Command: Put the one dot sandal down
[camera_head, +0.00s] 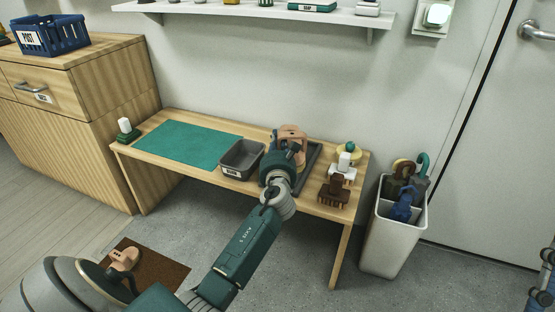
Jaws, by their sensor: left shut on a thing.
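My left arm reaches over the wooden bench (195,173), and its gripper (287,152) is shut on a tan sandal (292,132). The sandal is at a dark shallow tray (314,165) on the bench's right half. My wrist hides much of the sandal and the tray, so I cannot tell whether they touch. No dot can be made out. Another tan sandal with a dark sole (123,259) is at the brown mat (170,268) on the floor, partly behind my arm. My right gripper is not in view.
A green mat (188,145) lies bare on the bench's left half. A grey bin (241,158) stands left of the gripper, and brushes (334,190) stand to its right. A white bin (393,235) with umbrellas is beside the bench. A shelf (260,11) hangs above.

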